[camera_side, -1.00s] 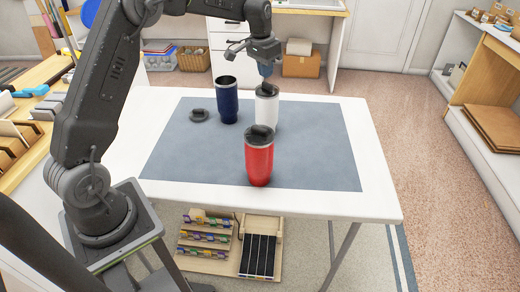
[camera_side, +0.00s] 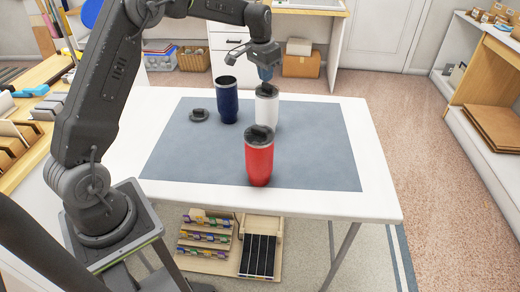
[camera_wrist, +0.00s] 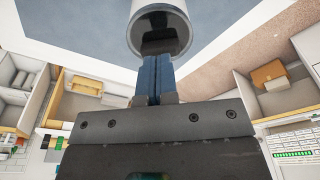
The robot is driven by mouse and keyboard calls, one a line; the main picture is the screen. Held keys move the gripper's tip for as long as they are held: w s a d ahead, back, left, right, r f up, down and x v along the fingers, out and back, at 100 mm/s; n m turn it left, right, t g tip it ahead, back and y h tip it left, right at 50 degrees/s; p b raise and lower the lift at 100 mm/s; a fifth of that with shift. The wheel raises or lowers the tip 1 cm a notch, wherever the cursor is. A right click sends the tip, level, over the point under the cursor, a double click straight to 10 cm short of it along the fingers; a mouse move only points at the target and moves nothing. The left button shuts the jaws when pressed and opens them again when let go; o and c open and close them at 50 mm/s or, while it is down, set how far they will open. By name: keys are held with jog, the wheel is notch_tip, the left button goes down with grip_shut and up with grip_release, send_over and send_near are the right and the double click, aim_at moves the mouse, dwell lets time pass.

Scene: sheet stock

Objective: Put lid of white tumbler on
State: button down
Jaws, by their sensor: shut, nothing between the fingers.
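The white tumbler (camera_side: 266,113) stands upright on the blue-grey mat, behind the red tumbler, which hides part of its lower front. A dark lid (camera_side: 267,91) shows at its top; whether it is fully seated I cannot tell. In the wrist view the white tumbler (camera_wrist: 137,8) is at the top centre, with the dark lid (camera_wrist: 158,38) within its metal rim. My gripper (camera_side: 266,78) is shut and empty, just above the lid. Its blue fingers (camera_wrist: 155,62) are together in the wrist view, close to the rim; contact is unclear.
A red tumbler (camera_side: 259,163) with a dark lid stands in front. A dark blue tumbler (camera_side: 228,104) stands open to the left, and a loose dark lid (camera_side: 199,115) lies beside it. The mat's (camera_side: 320,155) right side and front left are clear.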

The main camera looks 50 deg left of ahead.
jog(key=shift+f, duration=0.9)
notch_tip(320, 180, up, 9)
dwell(1.0)
jog(key=shift+r, duration=0.15)
jog(key=s+d+r+t, duration=0.1)
jog(key=s+d+r, duration=0.3)
jog(key=s+d, duration=0.3)
jog(key=s+d+r+t, duration=0.1)
jog(key=s+d+r, duration=0.35)
jog(key=s, duration=0.45)
jog(key=s+d+f+t, duration=0.1)
jog(key=s+d+f, duration=0.1)
jog(key=s, duration=0.6)
jog(key=s+d+f, duration=0.3)
jog(key=s+f, duration=0.1)
jog(key=s, duration=0.5)
jog(key=shift+s+d+f+t, duration=0.2)
jog(key=shift+s+f+t, duration=0.1)
jog(key=shift+t, duration=0.1)
